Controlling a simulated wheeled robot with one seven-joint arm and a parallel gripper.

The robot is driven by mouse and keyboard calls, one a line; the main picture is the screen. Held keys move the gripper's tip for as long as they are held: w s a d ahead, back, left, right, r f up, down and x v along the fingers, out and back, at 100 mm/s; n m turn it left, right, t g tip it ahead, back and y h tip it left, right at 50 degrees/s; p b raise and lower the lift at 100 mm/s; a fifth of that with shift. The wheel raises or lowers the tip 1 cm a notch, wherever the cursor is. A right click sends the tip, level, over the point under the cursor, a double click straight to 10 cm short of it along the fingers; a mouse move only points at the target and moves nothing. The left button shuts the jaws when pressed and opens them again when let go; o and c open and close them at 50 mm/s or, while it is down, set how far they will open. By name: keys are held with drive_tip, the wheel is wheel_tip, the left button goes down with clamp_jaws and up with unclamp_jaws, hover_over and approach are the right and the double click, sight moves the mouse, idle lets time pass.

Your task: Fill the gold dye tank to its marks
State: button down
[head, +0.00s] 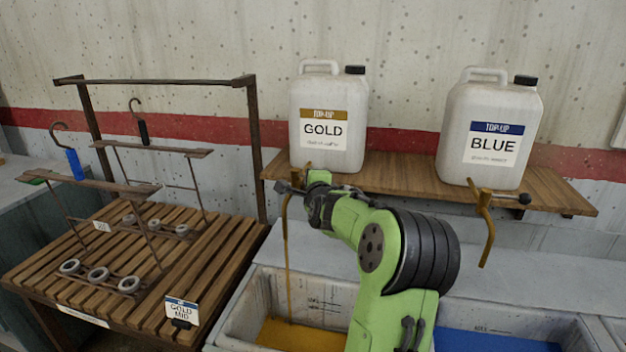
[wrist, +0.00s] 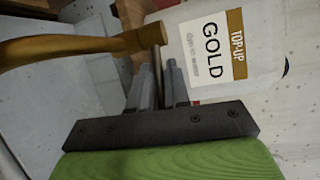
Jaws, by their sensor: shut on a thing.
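The white GOLD top-up jug (head: 326,100) stands on the wall shelf, and its label also shows in the wrist view (wrist: 212,50). My gripper (head: 298,187) is at the jug's brass tap (wrist: 75,45). In the wrist view its fingers (wrist: 163,85) are shut on the tap's thin metal handle (wrist: 157,48). A thin gold stream (head: 289,280) runs from the spout into the gold dye tank (head: 240,322). Gold liquid (head: 300,335) covers the visible tank floor. Dark level marks (head: 322,303) show on the back wall above the liquid. My arm hides the tank's right part.
A BLUE jug (head: 490,130) with its own tap (head: 485,235) stands right on the shelf, above a tank of blue liquid (head: 490,342). At left, a slatted table (head: 215,250) holds hanging racks, rings and a GOLD MID card (head: 181,311).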

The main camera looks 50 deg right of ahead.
drive_tip(key=shift+a+m+g+h+b, duration=0.3)
drive_tip(key=shift+m+g+h+b, duration=0.2)
drive_tip(key=shift+m+g+h, duration=0.2)
drive_tip(key=shift+a+m+g+h+b, duration=0.3)
drive_tip(key=shift+m+g+h+b, duration=0.25)
drive_tip(key=shift+m+g, duration=0.2)
drive_tip(key=shift+g, duration=0.25)
drive_tip(key=c, duration=1.2)
unclamp_jaws()
drive_tip(key=shift+a, duration=0.1)
drive_tip(key=v, duration=1.5)
drive_tip(key=shift+s+a+f, duration=0.15)
drive_tip(key=shift+a, duration=0.15)
